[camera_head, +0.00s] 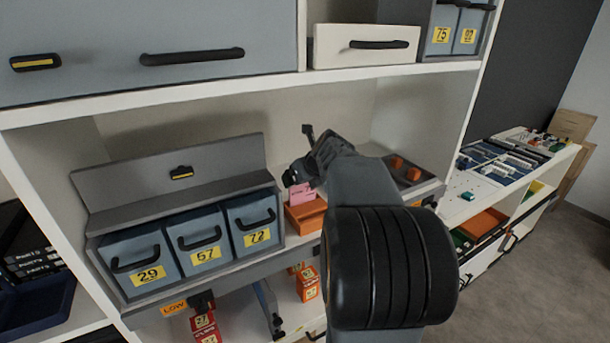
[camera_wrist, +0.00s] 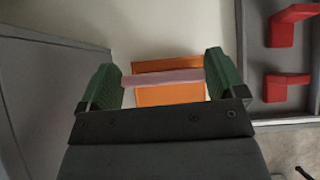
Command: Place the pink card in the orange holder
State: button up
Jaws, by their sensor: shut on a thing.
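The pink card (camera_head: 301,193) shows in the head view just above the orange holder (camera_head: 306,214), on the shelf right of the grey drawers. In the wrist view the pink card (camera_wrist: 162,77) spans between the two green fingertips of my gripper (camera_wrist: 163,80), which is shut on it. The orange holder (camera_wrist: 170,95) lies behind and below the card in that view. In the head view my gripper (camera_head: 299,177) is at the card, partly hidden by my arm. I cannot tell whether the card's lower edge is inside the holder or only over it.
A grey unit with drawers marked 29, 67 and 72 (camera_head: 206,245) stands left of the holder. A tray with orange-red pieces (camera_head: 405,170) is to the right; red pieces (camera_wrist: 287,88) show in the wrist view. A white shelf board (camera_head: 260,87) runs above.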

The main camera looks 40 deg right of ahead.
jog(key=o, duration=1.5)
jog(key=shift+f, duration=0.1)
jog(key=shift+s+r, duration=0.1)
jog(key=shift+r, duration=0.15)
jog(key=b+v, duration=0.1)
jog(key=v, duration=1)
jog(key=shift+s+r, duration=0.25)
jog(key=shift+s, duration=0.05)
